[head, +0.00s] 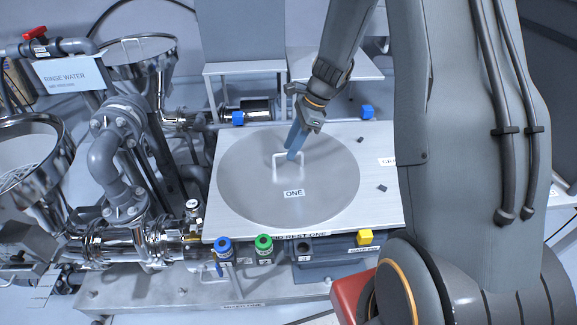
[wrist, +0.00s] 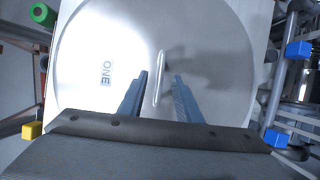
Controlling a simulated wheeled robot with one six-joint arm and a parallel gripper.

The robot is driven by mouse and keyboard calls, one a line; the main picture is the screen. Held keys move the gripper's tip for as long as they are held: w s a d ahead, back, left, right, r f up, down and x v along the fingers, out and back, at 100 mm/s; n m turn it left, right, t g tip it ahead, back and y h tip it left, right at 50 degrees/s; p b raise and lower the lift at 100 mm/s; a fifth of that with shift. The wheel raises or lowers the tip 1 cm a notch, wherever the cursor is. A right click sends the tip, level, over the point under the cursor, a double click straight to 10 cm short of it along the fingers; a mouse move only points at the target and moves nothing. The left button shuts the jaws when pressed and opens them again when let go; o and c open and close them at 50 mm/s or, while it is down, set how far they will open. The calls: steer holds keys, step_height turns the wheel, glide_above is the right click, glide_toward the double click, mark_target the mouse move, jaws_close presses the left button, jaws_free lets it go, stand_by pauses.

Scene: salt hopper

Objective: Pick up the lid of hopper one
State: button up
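The round grey lid (head: 250,185) marked "ONE" lies flat on a pale square plate (head: 385,210) labelled as a lid rest. Its white, upright bar handle (head: 276,168) stands near the lid's middle. My gripper (head: 293,152) comes down over the lid at the handle, its blue fingers pointing down. In the wrist view, my gripper (wrist: 162,74) is open, with one finger on each side of the handle (wrist: 158,82) and gaps between. The lid (wrist: 90,50) fills most of that view. Whether the fingertips touch the lid is unclear.
Two steel hoppers (head: 140,50) with open tops stand at the left among grey pipes, near a "RINSE WATER" sign (head: 68,74). A small table (head: 345,65) stands behind.

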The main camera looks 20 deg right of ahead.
steer(key=shift+p+x, duration=0.4)
steer(key=shift+x, duration=1.25)
steer(key=shift+d, duration=0.1)
jaws_close()
